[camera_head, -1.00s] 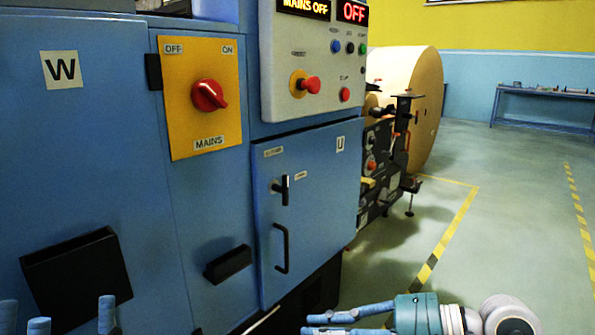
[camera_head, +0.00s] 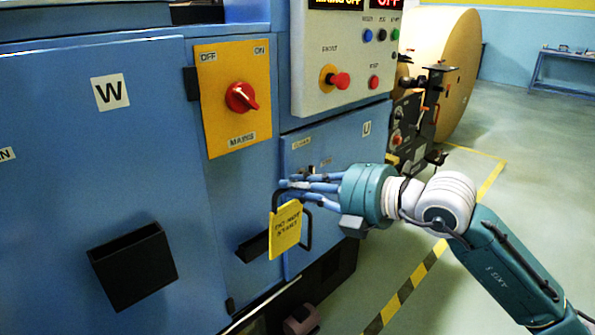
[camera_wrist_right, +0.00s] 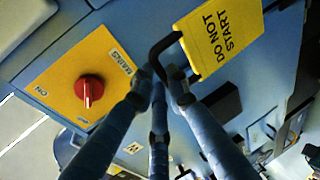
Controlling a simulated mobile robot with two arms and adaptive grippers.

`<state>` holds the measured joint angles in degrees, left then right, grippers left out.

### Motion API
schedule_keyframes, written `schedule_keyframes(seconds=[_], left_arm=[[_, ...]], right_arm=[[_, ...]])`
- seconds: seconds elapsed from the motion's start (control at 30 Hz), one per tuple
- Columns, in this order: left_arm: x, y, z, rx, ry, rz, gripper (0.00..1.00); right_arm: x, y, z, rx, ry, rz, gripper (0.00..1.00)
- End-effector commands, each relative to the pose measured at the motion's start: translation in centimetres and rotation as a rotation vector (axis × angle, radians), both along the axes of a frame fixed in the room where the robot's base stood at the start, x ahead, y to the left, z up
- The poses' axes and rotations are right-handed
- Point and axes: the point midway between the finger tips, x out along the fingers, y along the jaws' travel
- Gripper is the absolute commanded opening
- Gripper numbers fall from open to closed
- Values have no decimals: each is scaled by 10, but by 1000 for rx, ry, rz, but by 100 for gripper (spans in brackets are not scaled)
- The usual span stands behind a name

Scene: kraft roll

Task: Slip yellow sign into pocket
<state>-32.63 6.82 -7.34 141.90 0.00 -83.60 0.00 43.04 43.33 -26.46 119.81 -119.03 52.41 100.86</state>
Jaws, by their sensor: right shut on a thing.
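The yellow sign (camera_head: 286,230), lettered "DO NOT START", hangs in front of the lower blue cabinet door. My right gripper (camera_head: 284,188) is shut on the sign's black hanger at its top. In the right wrist view the fingertips (camera_wrist_right: 160,82) meet at this hanger, and the yellow sign (camera_wrist_right: 218,38) extends beyond them to the upper right. A wide black open-topped pocket (camera_head: 133,268) is on the blue panel under the W label, left of and apart from the sign. My left gripper is out of view.
A smaller black box (camera_head: 254,246) sticks out of the panel between pocket and sign. The door's black handle (camera_head: 309,232) is close beside the sign. The yellow mains plate with its red knob (camera_head: 241,97) is above. Floor at the right is open.

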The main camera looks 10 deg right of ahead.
Motion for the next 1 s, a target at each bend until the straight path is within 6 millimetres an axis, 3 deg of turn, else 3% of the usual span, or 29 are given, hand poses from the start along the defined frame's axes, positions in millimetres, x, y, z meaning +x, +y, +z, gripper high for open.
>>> schedule_keyframes(seconds=[0.1, 0.53, 1.0], left_arm=[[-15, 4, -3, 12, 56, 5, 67], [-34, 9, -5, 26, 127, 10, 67], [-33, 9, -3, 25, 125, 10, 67]], right_arm=[[4, 1, 5, 1, -2, -6, 0], [25, 16, 4, 3, -2, -7, 0], [55, 38, 0, 4, -3, -6, 0]])
